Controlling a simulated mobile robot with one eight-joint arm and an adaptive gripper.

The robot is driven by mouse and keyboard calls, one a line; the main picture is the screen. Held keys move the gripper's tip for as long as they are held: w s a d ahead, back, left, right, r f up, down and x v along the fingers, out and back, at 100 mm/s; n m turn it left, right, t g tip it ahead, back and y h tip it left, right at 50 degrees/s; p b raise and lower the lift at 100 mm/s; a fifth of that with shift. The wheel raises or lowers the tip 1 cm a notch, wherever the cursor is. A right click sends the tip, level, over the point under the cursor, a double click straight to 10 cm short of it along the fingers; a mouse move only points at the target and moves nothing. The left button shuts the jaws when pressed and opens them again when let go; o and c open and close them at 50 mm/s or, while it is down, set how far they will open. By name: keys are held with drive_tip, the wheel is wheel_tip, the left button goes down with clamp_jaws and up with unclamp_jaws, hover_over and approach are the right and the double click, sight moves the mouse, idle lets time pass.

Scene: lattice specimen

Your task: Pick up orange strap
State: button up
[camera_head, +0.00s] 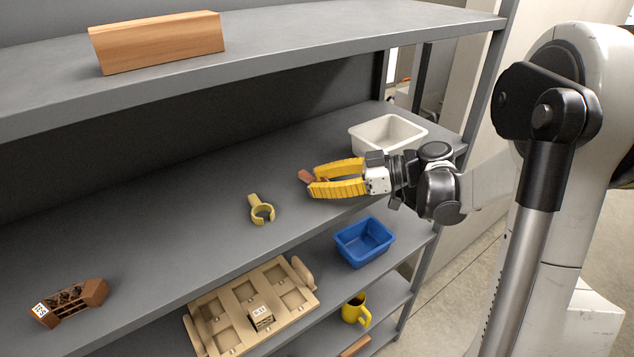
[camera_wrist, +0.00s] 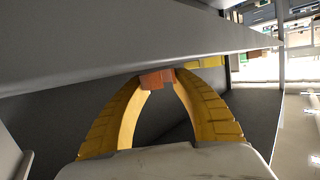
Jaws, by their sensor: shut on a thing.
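The orange strap (camera_head: 306,176) shows as a small orange-brown piece at the tips of my yellow-fingered gripper (camera_head: 315,181) in the head view. My gripper is shut on it, over the middle shelf near its right end. In the wrist view the strap (camera_wrist: 156,78) sits between the two curved fingertips (camera_wrist: 158,76). Only a short blocky part of the strap shows; the fingers hide some of it. I cannot tell whether it is clear of the shelf.
The middle shelf (camera_head: 190,230) also holds a yellow ring-shaped piece (camera_head: 262,211), a white bin (camera_head: 388,132) behind my gripper and a brown lattice block (camera_head: 70,302). A wooden block (camera_head: 157,42) lies on the shelf above. A blue bin (camera_head: 364,242), tan tray (camera_head: 222,296) and yellow mug (camera_head: 356,309) are lower.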

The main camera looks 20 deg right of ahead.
drive_tip(key=r, duration=0.4)
drive_tip(key=shift+s+d+p, duration=0.15)
drive_tip(key=shift+s+p, duration=0.1)
drive_tip(key=shift+p, duration=0.05)
drive_tip(key=s+d+r, duration=0.5)
drive_tip(key=s+r, duration=0.1)
drive_tip(key=s, duration=0.4)
drive_tip(key=shift+r+p, duration=0.25)
drive_tip(key=shift+p, duration=0.15)
drive_tip(key=shift+d, duration=0.1)
